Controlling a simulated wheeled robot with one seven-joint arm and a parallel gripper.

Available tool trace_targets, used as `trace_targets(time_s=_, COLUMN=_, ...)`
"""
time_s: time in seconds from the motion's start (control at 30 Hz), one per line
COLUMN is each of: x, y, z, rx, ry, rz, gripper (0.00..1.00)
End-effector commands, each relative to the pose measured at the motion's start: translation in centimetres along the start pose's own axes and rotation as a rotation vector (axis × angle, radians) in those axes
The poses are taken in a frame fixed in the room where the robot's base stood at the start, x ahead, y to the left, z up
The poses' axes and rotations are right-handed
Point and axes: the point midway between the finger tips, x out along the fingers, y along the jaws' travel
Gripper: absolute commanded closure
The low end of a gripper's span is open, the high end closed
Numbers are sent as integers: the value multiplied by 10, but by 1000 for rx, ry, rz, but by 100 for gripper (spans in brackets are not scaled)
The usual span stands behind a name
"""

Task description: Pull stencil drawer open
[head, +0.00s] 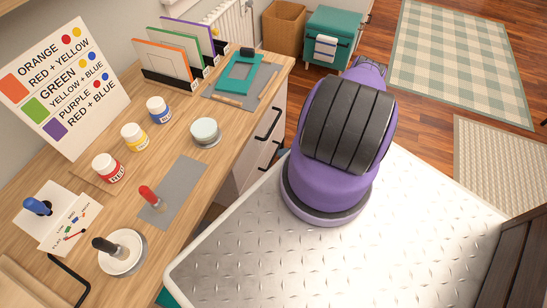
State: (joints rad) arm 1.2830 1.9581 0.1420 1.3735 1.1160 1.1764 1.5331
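White drawer fronts (248,160) with black bar handles show under the right end of the wooden desk. The upper handle (268,124) and a lower handle (270,153) are visible; the fronts look shut. I cannot tell from any label which one is the stencil drawer. A teal stencil frame (227,74) lies on a grey mat above them on the desk. My purple and black arm stands to the right of the drawers. My gripper is hidden from this view.
The desk (178,117) holds red, yellow and blue paint jars, a pale round tin (205,132), a red-handled tool on a grey mat, and a colour chart (65,90). A teal cabinet (336,36) and a cardboard box (284,27) stand behind. Wooden floor is open beyond my arm.

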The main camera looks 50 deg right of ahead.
Motion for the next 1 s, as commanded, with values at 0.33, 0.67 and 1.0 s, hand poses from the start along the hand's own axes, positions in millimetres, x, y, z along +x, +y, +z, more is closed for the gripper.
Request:
trace_targets(time_s=0.33, x=41, y=0, z=0, rx=-1, ry=1, rz=-1, gripper=62)
trace_targets(time_s=0.67, x=45, y=0, z=0, rx=-1, ry=0, rz=-1, gripper=62)
trace_targets(time_s=1.0, x=45, y=0, z=0, rx=-1, ry=1, rz=-1, gripper=100)
